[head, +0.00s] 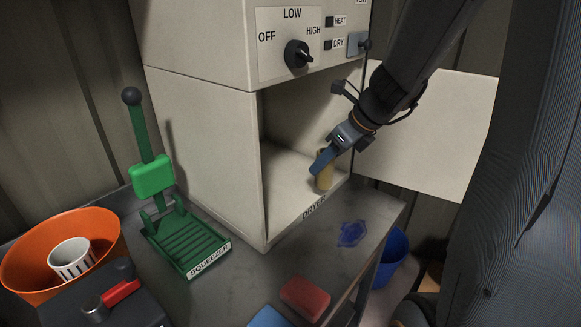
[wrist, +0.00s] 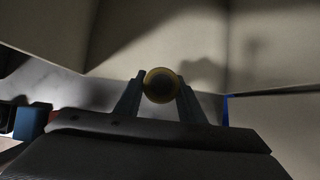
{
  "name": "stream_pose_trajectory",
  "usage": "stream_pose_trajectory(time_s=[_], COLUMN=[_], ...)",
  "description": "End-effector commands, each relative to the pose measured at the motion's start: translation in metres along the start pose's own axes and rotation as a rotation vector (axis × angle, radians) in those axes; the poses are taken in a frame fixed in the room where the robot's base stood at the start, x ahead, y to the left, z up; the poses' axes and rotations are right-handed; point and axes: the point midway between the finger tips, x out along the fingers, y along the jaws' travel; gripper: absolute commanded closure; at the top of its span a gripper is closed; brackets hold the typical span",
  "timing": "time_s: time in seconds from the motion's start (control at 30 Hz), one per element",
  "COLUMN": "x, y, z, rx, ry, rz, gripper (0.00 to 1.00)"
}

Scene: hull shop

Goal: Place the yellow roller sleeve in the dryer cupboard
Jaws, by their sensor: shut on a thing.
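The yellow roller sleeve (head: 324,178) stands upright, or close to it, inside the open dryer cupboard (head: 285,190), near its front right. My gripper (head: 322,161) is shut on the upper part of the sleeve. In the wrist view the sleeve (wrist: 161,86) shows end-on as a round tube between the two fingers of my gripper (wrist: 160,92). The cupboard's door (head: 440,130) stands wide open to the right. I cannot tell whether the sleeve's lower end touches the cupboard floor.
A control panel with a knob (head: 298,54) is above the opening. A green squeezer (head: 185,235) and an orange bowl (head: 22,262) with a white basket (head: 72,260) stand left. A red block (head: 305,298) and blue splash (head: 351,233) lie on the bench. A blue bucket (head: 391,255) is below.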

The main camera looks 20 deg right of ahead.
Motion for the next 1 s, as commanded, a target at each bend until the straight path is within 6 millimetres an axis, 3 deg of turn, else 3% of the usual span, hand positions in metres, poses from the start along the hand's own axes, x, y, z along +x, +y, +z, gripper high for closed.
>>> stream_pose_trajectory(time_s=[0.1, 0.43, 1.0], x=[0.015, 0.054, 0.111], y=[0.002, 0.002, 0.001], z=[0.026, 0.086, 0.049], rx=[-0.003, -0.003, 0.0], ry=[0.001, 0.0, 0.002], rz=[0.005, 0.002, 0.002], gripper=[0.86, 0.86, 0.86])
